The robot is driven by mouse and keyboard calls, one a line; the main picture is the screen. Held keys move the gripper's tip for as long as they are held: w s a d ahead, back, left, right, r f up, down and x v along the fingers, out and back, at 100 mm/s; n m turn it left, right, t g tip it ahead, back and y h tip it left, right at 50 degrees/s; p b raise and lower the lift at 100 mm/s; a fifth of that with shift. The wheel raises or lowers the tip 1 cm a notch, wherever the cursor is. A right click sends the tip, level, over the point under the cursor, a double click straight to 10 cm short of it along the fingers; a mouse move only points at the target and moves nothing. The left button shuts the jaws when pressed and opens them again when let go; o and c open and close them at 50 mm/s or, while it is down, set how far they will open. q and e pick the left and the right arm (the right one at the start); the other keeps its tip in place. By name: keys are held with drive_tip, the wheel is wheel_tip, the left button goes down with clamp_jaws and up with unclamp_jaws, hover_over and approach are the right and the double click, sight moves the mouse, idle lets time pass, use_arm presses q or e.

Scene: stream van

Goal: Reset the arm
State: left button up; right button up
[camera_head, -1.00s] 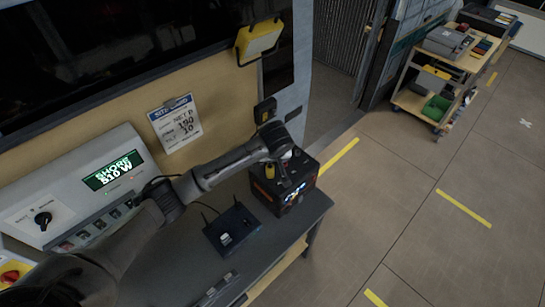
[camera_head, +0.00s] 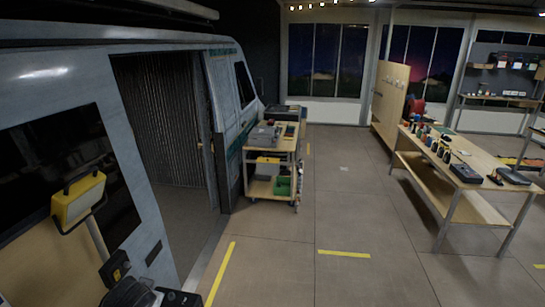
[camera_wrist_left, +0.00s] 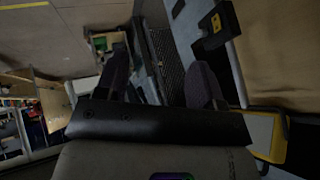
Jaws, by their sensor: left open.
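My left gripper (camera_wrist_left: 160,82) is open in the left wrist view, its two dark fingers spread apart with nothing held between them. In the head view only a dark piece of my left arm (camera_head: 132,292) shows at the bottom edge, beside the van wall; its fingers cannot be made out there. My right arm is in neither view.
A tool cart (camera_head: 262,188) stands by the van. A long workbench (camera_head: 420,160) is at right. The middle floor is clear.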

use_arm(q)
drive_tip(key=s+d+r+m+t+h, duration=0.1)
drive_tip(key=s+d+r+m+t, duration=0.25)
drive_tip(key=d+r, duration=0.35)
drive_tip(key=s+d+r+h+p, duration=0.1)
drive_tip(key=s+d+h+p, duration=0.15)
drive_tip(key=s, duration=0.35)
drive_tip(key=s+f+n+g+p, duration=0.1)
drive_tip(key=s+f, duration=0.3)
drive_tip(key=s, duration=0.5)
drive_tip(key=s+f+g+p, duration=0.3)
drive_tip(key=s+f+p, duration=0.1)
drive_tip(key=s, duration=0.6)
drive_tip(key=s+d+f+n+g+p, duration=0.1)
drive_tip(key=s+f+g+p, duration=0.1)
drive_tip(key=s+f, duration=0.4)
drive_tip(key=s+p, duration=0.1)
drive_tip(key=s, duration=0.3)
drive_tip(key=shift+s+f+n+g, duration=0.2)
drive_tip(key=shift+n+g, duration=0.15)
drive_tip(key=shift+h, duration=0.25)
drive_tip(key=shift+a, duration=0.1)
